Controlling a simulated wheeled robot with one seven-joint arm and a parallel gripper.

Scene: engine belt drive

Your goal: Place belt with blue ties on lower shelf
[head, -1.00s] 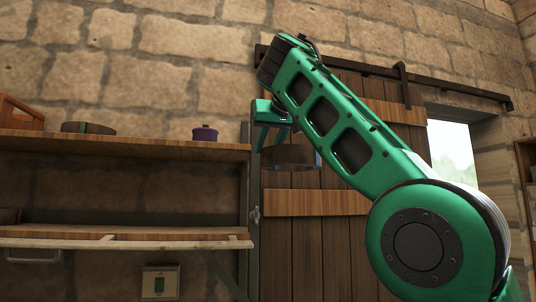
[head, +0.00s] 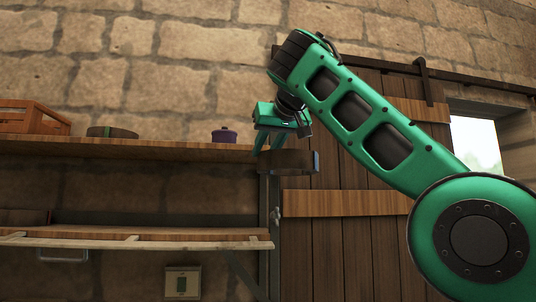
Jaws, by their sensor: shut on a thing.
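My gripper (head: 280,143) is shut on a coiled dark brown belt (head: 287,162) with a blue tie (head: 316,162) at its right side. It holds the belt in the air by the right end of the upper shelf (head: 180,150), in front of the wooden door. The fingers point down; their exact contact with the belt is too small to make out. The lower shelf (head: 150,241) is a wooden board below and to the left of the belt. Its top is seen nearly edge-on.
A dark box-like thing (head: 25,216) stands at the lower shelf's left end. The rest of that shelf looks clear.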

